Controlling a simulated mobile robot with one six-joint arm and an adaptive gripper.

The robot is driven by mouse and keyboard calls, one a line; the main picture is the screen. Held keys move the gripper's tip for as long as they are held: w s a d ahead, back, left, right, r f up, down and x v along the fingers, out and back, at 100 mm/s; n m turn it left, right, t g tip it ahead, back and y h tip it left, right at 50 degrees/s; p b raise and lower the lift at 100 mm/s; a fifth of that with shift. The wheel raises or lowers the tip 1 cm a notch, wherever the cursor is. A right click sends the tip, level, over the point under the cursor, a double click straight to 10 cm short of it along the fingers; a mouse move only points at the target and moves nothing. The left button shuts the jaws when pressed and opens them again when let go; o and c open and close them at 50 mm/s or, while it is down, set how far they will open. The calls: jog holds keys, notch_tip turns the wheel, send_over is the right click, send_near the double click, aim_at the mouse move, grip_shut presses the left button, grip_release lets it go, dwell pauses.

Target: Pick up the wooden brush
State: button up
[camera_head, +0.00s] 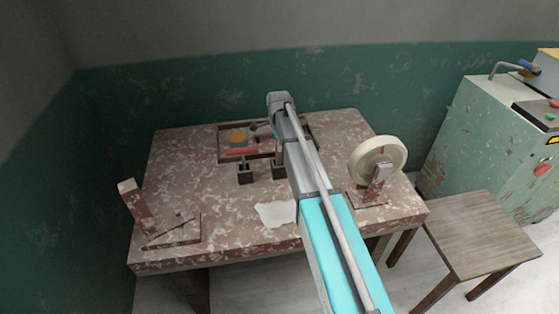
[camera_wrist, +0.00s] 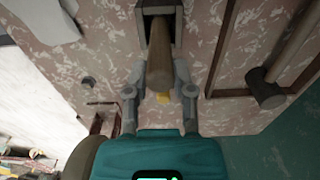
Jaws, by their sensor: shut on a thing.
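The wooden brush (camera_wrist: 159,48) shows in the wrist view as a round brown wooden handle pointing toward the camera. Its far end runs into a small dark square holder (camera_wrist: 172,8) on the table. My gripper (camera_wrist: 158,82) has one grey finger on each side of the handle and is shut on it. The brush's other end is hidden inside the holder. In the head view my arm covers the gripper and most of that area; two small dark holders (camera_head: 245,174) stand at the table's middle.
The worn table (camera_head: 230,230) bears a shallow tray (camera_head: 222,157) with tools behind the holders, a pale wheel (camera_head: 377,160) at right, a white sheet (camera_head: 276,214) in front and a wooden stand (camera_head: 160,227) at left. A stool (camera_head: 480,235) and a green cabinet (camera_head: 470,140) stand at right.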

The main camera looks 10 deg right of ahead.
grip_shut()
jog(key=shift+r, duration=0.1)
notch_tip(320, 180, up, 10)
jog(key=p, duration=1)
jog(key=shift+s, duration=0.1)
dwell(0.7)
